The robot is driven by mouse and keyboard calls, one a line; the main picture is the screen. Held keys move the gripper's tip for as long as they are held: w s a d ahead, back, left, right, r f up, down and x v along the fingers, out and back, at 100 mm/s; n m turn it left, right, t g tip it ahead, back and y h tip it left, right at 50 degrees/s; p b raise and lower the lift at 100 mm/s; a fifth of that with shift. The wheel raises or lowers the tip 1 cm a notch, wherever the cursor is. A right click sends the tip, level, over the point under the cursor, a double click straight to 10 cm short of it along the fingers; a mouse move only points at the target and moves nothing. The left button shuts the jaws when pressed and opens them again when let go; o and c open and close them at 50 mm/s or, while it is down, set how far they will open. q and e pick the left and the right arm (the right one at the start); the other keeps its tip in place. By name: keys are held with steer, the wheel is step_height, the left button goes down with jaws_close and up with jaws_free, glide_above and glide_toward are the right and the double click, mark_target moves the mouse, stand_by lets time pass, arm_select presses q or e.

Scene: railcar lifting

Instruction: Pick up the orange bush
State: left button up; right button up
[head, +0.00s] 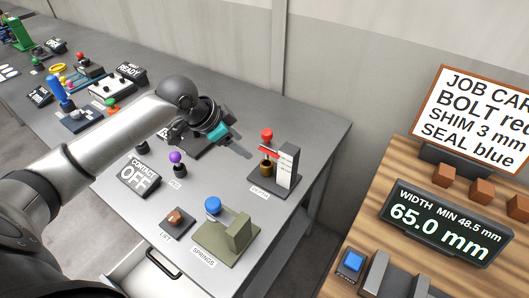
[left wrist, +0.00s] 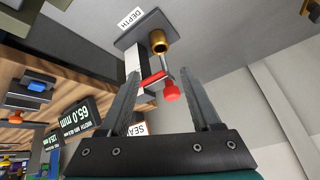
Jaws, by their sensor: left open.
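The orange-brown bush (head: 266,168) is at the station marked DEPTH near the right end of the grey table, below a red knob and beside a white upright block. It shows as a brassy hollow cylinder (left wrist: 159,43) in the left wrist view, beside the red part of the gauge. My left gripper (head: 246,153) is open and empty, to the left of the DEPTH station in the head view. In the left wrist view its two fingers (left wrist: 158,75) stand apart, with the red knob and gauge seen between them. My right gripper is not in view.
The DEPTH gauge (head: 284,166) stands close to the bush. A SPRINGS fixture (head: 237,238) with a blue knob and a LIFT button (head: 175,217) are nearer the front. An open drawer (head: 150,270) juts out below. A wooden table (head: 400,165) stands right, across a gap.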

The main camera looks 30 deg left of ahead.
arm_select(q)
glide_toward(265, 163)
steer(key=x, duration=0.1)
steer(key=b+x, duration=0.1)
steer(key=x, duration=0.1)
steer(key=shift+w+d+f, duration=0.1)
steer(key=shift+d+f, duration=0.15)
steer(key=shift+d, duration=0.1)
steer(key=shift+w+d+f, duration=0.1)
steer(key=shift+w+f, duration=0.1)
steer(key=shift+f, duration=0.15)
steer(key=shift+w+f, duration=0.15)
steer(key=shift+f, duration=0.05)
steer(key=b+x, duration=0.1)
steer(key=x, duration=0.3)
steer(key=shift+w+f, duration=0.1)
steer(key=shift+f, duration=0.25)
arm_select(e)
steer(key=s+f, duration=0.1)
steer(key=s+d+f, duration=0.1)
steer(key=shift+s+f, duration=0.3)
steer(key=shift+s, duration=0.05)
arm_select(q)
steer(key=shift+c, duration=0.2)
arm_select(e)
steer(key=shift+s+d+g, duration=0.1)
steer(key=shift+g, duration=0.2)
